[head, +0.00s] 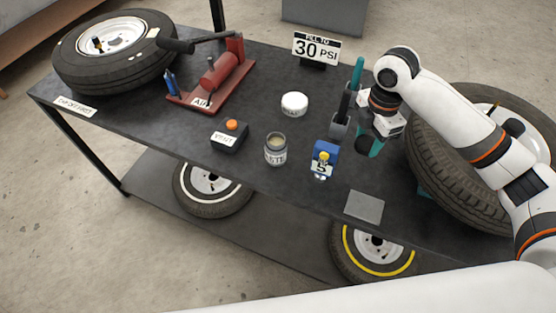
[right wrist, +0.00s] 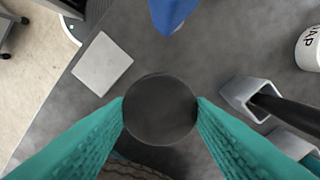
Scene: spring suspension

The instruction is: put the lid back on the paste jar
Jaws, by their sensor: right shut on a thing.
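The paste jar (head: 275,150) stands upright and open on the dark table, left of the blue dispenser, with pale paste showing at its mouth. My right gripper (head: 371,148) is to the right of the jar, apart from it, near the holder with upright tools. In the right wrist view its teal fingers (right wrist: 160,112) are shut on a dark round lid (right wrist: 160,108), gripped at its two sides. The jar is outside the right wrist view. My left gripper is not in view.
A blue dispenser (head: 325,158) stands between jar and gripper. A white tub (head: 294,104) is behind the jar, and a black box with an orange button (head: 230,135) is to its left. A grey square plate (head: 364,206) lies near the front edge. A tyre (head: 455,165) is at right.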

